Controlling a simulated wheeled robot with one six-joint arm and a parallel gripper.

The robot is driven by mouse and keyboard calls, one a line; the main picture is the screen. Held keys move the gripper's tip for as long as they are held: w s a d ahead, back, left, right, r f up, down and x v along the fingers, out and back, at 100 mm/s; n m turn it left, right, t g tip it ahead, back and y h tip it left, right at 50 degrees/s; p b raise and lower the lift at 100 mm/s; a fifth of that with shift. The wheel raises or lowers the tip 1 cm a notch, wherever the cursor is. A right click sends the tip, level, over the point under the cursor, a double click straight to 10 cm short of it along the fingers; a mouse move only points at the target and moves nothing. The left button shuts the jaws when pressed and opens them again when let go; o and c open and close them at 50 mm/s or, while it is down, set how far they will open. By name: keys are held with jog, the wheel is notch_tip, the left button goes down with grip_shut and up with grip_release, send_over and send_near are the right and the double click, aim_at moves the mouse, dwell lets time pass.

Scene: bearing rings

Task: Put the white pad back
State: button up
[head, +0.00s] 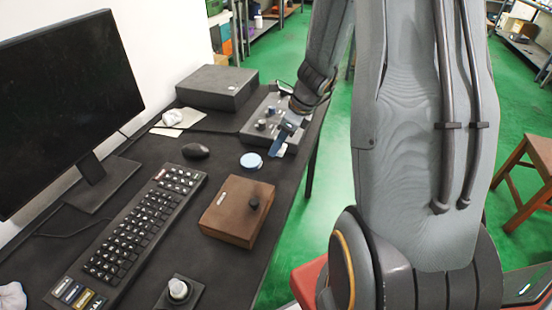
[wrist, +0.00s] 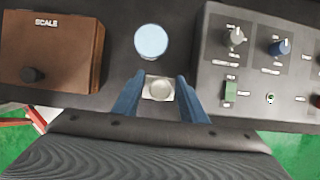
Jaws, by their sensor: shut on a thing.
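My gripper (wrist: 158,82) has two blue fingers, closed on a small pale square piece with a round grey-green centre, which looks like the white pad (wrist: 159,90). In the head view my gripper (head: 280,139) is at the table's right edge, beside the grey control box (head: 262,125). The held pad cannot be made out there. A light blue disc (wrist: 152,41) lies on the table just beyond the fingertips in the wrist view. It also shows in the head view (head: 251,160), left of my gripper.
A brown box marked SCALE (head: 236,210) with a black knob stands nearer. A black box (head: 217,87) and a white sheet (head: 185,122) with a pale lump lie at the back.

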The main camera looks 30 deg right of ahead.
aim_at(279, 166)
jog(key=shift+d+f+b, duration=0.1)
jog(key=shift+f+b, duration=0.35)
jog(key=shift+f, duration=2.5)
jog(key=shift+f, duration=0.2)
jog(key=o, duration=1.1)
jog(key=shift+r, duration=0.2)
